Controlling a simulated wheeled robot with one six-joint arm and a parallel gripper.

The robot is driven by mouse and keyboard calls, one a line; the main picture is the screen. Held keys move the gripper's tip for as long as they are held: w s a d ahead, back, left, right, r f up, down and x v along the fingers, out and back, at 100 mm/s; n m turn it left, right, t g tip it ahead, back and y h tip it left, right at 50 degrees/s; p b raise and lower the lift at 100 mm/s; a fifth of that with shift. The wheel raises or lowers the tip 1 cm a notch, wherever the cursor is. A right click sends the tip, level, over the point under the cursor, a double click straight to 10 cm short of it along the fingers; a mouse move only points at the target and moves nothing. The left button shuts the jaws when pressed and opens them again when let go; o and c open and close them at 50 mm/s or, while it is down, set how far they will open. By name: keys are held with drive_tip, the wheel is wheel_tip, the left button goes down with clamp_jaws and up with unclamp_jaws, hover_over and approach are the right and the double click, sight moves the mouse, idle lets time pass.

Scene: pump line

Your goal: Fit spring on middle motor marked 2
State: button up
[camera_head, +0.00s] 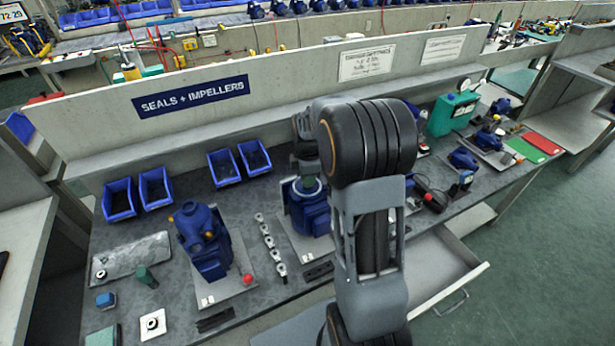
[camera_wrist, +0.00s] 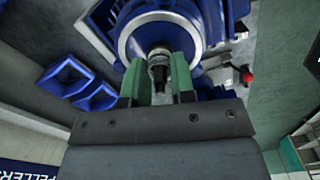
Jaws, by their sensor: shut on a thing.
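The middle motor (camera_head: 304,222) is blue, with a pale ring on its upward face, and stands on a grey plate on the bench. I cannot read a number on it. In the wrist view its blue housing (camera_wrist: 110,17) surrounds a silver ring (camera_wrist: 128,38). My gripper (camera_wrist: 160,82) has green fingers, shut on a small metallic piece, likely the spring (camera_wrist: 158,58), at the ring's centre. Whether it sits around the shaft or just above it I cannot tell. In the head view my arm hides the spring and most of the gripper.
Another blue motor (camera_head: 203,245) stands left, with a row of small metal parts (camera_head: 270,243) between the two motors. Blue bins (camera_head: 119,199) line the back. A red knob (camera_head: 247,280) is near the front. An open drawer (camera_head: 440,262) juts out at right.

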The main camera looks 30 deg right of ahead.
drive_tip(key=shift+f, duration=0.1)
drive_tip(key=o, duration=1.8)
drive_tip(key=shift+o, duration=0.2)
drive_tip(key=shift+r+p, duration=3.35)
drive_tip(key=shift+r, duration=1.2)
